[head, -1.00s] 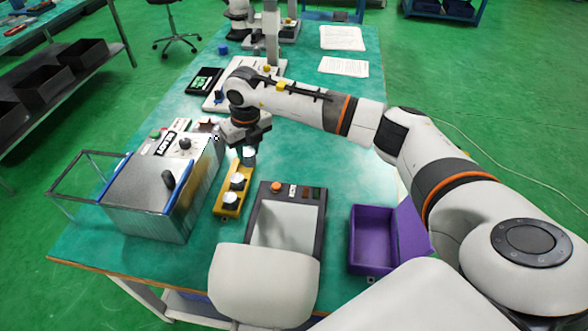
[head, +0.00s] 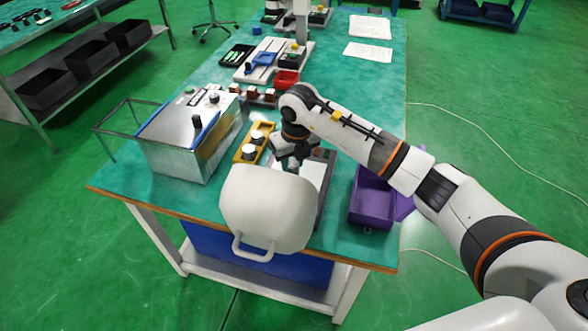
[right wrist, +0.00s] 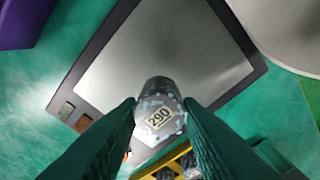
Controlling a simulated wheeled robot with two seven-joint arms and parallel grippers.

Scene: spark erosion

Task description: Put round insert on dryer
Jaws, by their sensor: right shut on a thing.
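My right gripper (head: 296,167) is shut on a round insert and hangs over the dryer. In the right wrist view the round insert (right wrist: 160,108) is a speckled grey cylinder with a "290" label, between the two dark fingers (right wrist: 160,120). In the head view the insert is hidden or too small to make out. The dryer (head: 315,175) is a light grey plate in a dark frame, partly hidden. Its bare plate (right wrist: 165,45) fills the middle of the right wrist view. I cannot tell whether the insert touches it. My left gripper is not in view.
A metal bath (head: 180,155) is farther left. An open purple box (head: 371,203) stands right of the dryer.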

